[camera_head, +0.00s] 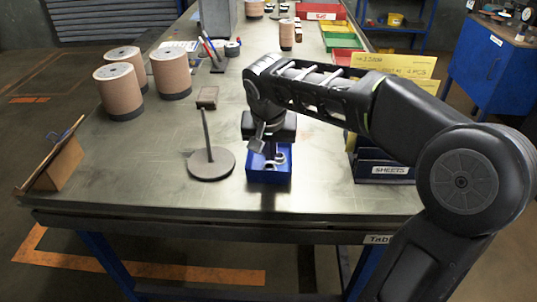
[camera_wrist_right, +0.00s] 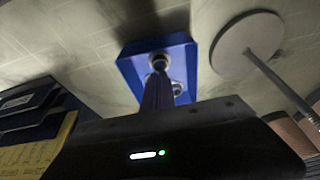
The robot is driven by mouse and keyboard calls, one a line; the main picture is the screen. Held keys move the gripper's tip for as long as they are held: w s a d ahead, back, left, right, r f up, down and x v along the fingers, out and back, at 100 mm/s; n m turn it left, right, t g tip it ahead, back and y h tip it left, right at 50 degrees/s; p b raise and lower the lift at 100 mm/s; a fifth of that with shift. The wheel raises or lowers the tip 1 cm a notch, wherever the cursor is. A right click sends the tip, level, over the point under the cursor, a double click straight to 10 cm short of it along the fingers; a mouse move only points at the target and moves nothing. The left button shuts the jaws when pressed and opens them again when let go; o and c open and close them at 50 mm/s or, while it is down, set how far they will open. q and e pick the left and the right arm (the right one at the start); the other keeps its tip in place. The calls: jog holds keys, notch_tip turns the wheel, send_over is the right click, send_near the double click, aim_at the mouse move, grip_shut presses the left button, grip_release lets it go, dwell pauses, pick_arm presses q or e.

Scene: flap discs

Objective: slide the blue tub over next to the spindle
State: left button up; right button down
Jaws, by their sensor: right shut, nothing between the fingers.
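The blue tub (camera_head: 268,178) stands on the table near its front edge, with a few small metal ring-like parts inside. It also shows in the right wrist view (camera_wrist_right: 128,68). The spindle (camera_head: 211,164), a thin upright rod on a round flat base, stands just left of the tub with a small gap between them. It shows at the upper right of the right wrist view (camera_wrist_right: 243,45). My right gripper (camera_head: 268,150) points down over the tub, shut and empty. Its fingers overlap the tub in both views; I cannot tell whether they touch it. My left gripper is not in view.
A box of sheets (camera_head: 383,168) stands right of the tub. Several disc stacks (camera_head: 119,92) stand at the back left. A tilted brown stand (camera_head: 55,164) is at the left edge. The table front left of the spindle is clear.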

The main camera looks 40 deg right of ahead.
jog(key=shift+w+d+r, duration=0.2)
jog(key=shift+w+r, duration=0.2)
jog(key=shift+r, duration=0.25)
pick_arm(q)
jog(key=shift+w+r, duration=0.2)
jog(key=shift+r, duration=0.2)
pick_arm(e)
jog(key=v, duration=0.8)
jog(key=shift+s+a+r, duration=0.2)
jog(key=shift+s+r, duration=0.05)
jog(key=shift+s, duration=0.1)
